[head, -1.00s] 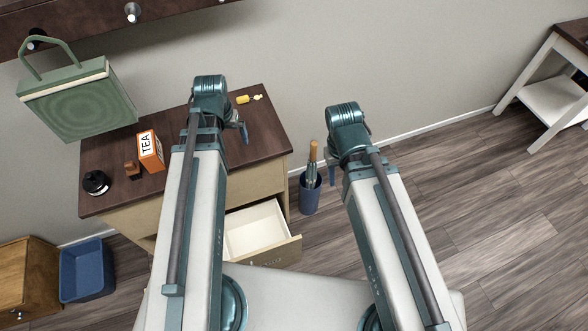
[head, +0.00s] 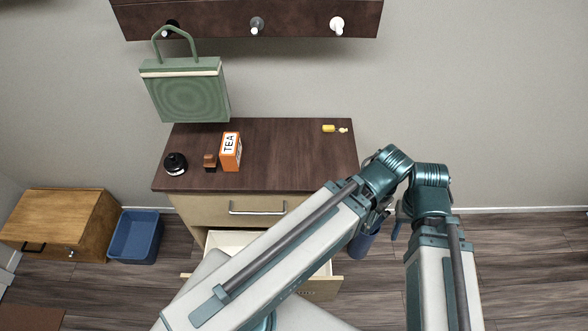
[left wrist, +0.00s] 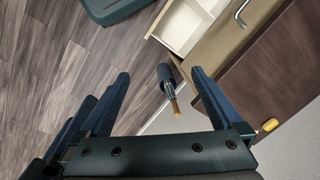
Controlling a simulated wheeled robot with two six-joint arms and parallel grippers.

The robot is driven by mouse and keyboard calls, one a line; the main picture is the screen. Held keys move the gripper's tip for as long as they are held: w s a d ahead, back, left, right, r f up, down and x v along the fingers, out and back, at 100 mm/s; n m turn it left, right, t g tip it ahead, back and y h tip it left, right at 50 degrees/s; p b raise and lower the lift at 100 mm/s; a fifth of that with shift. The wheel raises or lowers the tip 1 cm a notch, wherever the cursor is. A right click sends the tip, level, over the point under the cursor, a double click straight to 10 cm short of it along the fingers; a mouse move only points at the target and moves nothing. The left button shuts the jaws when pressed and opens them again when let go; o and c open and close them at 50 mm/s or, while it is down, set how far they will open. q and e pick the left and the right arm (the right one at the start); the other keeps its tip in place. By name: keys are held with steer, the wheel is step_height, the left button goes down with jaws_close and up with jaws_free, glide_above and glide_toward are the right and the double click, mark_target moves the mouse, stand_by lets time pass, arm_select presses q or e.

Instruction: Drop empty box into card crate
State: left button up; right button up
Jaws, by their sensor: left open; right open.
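An orange and white box marked TEA (head: 231,152) stands upright on the dark cabinet top. Whether it is empty cannot be seen. An open blue crate (head: 136,237) stands on the floor left of the cabinet; no label shows. My left gripper (left wrist: 162,74) is open and empty in the left wrist view. In the head view it is mostly hidden behind its arm, right of the cabinet and away from the box. My right gripper (head: 399,226) is open, partly hidden by its arm, beside the left one. No object shows in it.
A wooden box (head: 62,222) is at left.

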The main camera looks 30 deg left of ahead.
arm_select(q)
steer(key=w+a+n, duration=0.3)
steer(key=w+a, duration=0.3)
steer(key=a, duration=0.5)
steer(key=n+t+y+p, duration=0.1)
steer(key=n+t, duration=0.3)
steer(key=n, duration=0.3)
glide_toward(229, 144)
steer(key=shift+f, duration=0.25)
steer(key=b+x, duration=0.7)
steer(key=shift+w+f, duration=0.15)
steer(key=shift+f, duration=0.25)
steer(key=shift+w+a+f+b, duration=0.15)
steer(key=shift+w+f+b, duration=0.05)
steer(key=shift+f+b, duration=0.2)
steer(key=b+x, duration=0.4)
steer(key=x, duration=0.1)
steer(key=shift+w+a+f+b, duration=0.1)
steer(key=shift+b, duration=0.3)
